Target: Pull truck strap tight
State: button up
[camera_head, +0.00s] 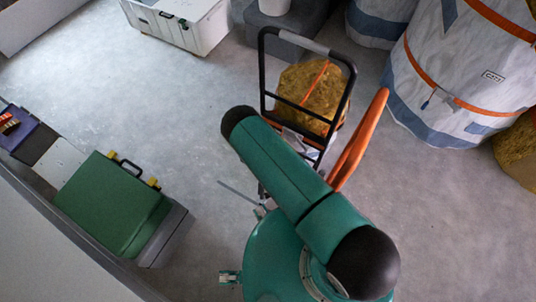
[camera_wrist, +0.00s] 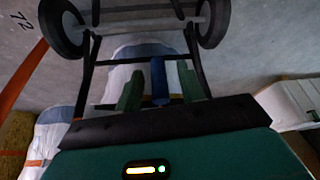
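The hand truck (camera_head: 263,75) has a black tube frame and stands in front of my arm in the head view. A brown, straw-like bundle (camera_head: 305,90) sits in it with an orange strap (camera_head: 316,80) across its top. In the wrist view the truck's frame (camera_wrist: 88,65) and two wheels show at the top, with white and blue fabric behind. My gripper (camera_wrist: 160,90) has its two green fingers apart. A blue, strap-like piece (camera_wrist: 159,82) shows between them with gaps on both sides; I cannot tell its depth. My gripper is hidden behind my arm in the head view.
An orange upright piece (camera_head: 358,140) stands right of the truck. Large white and blue wrapped bundles (camera_head: 455,85) stand at right. A white crate (camera_head: 177,22) is at the back. A green case (camera_head: 112,208) lies at left. Grey floor (camera_head: 170,110) is clear between.

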jog(key=v, duration=1.3)
jog(key=shift+s+r, duration=0.2)
jog(key=shift+r, duration=0.2)
jog(key=shift+a, duration=0.1)
jog(key=w+r+y, duration=0.1)
jog(key=w+r, duration=0.2)
jog(key=r, duration=1.1)
jog(key=w+r+y, duration=0.1)
jog(key=w+r, duration=0.2)
jog(key=r, duration=1.1)
jog(key=s+d+r+n+y, duration=0.1)
jog(key=s+d+r, duration=0.15)
jog(key=r, duration=0.65)
jog(key=s+d+r+n, duration=0.1)
jog(key=s+d+r, duration=0.15)
jog(key=r, duration=0.55)
jog(key=s+d+r+n, duration=0.1)
jog(key=s+d+r, duration=0.5)
jog(key=s+r, duration=0.2)
jog(key=s+d+r+t+h, duration=0.1)
jog(key=s+d+r, duration=0.5)
jog(key=s, duration=0.5)
notch_tip(320, 180, up, 2)
jog(key=shift+d+r+n+h, duration=0.1)
jog(key=shift+d+n+h, duration=0.1)
jog(key=shift+n+h, duration=0.15)
